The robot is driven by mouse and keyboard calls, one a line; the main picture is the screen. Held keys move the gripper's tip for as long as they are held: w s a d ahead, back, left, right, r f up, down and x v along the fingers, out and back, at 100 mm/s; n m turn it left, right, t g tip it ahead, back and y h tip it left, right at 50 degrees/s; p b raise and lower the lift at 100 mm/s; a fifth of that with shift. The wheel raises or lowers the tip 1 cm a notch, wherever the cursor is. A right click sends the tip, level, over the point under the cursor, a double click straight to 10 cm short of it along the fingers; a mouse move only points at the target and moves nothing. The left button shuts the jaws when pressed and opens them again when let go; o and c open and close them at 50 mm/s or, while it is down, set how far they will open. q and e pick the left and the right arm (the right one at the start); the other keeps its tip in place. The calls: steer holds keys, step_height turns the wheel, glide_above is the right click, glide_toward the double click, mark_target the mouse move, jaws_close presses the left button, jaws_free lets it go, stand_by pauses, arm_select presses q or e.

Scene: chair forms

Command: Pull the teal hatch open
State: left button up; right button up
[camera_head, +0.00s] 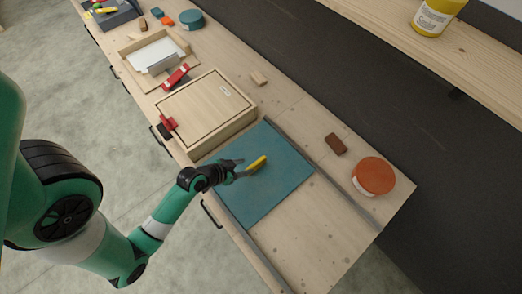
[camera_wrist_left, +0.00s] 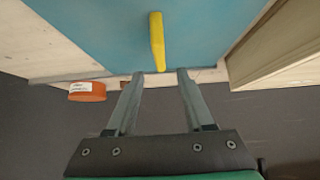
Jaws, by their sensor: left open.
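The teal hatch (camera_head: 272,192) is a flat panel lying between two grey rails on the wooden bench, beside the wooden box. It also shows at the top of the left wrist view (camera_wrist_left: 92,22). Its yellow handle (camera_head: 256,163) is a raised bar; in the left wrist view the handle (camera_wrist_left: 157,40) points down toward the gap between my fingers. My left gripper (camera_head: 240,169) is open and empty, over the hatch close to the handle's near end. Its fingertips (camera_wrist_left: 160,75) lie to either side of the handle's line. I cannot tell whether they touch it. My right gripper is out of view.
A wooden box (camera_head: 205,105) with a red handle (camera_head: 168,122) stands left of the hatch. Bare bench lies right of the hatch, between the rails. A brown block (camera_head: 335,144) and an orange round tin (camera_head: 373,175) sit beyond the far rail (camera_head: 318,168).

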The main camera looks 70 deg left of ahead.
mark_target(260, 162)
arm_select(q)
steer(key=b+x, duration=0.3)
steer(key=x, duration=0.8)
steer(key=shift+w, duration=0.1)
jaws_close()
stand_by(0.9)
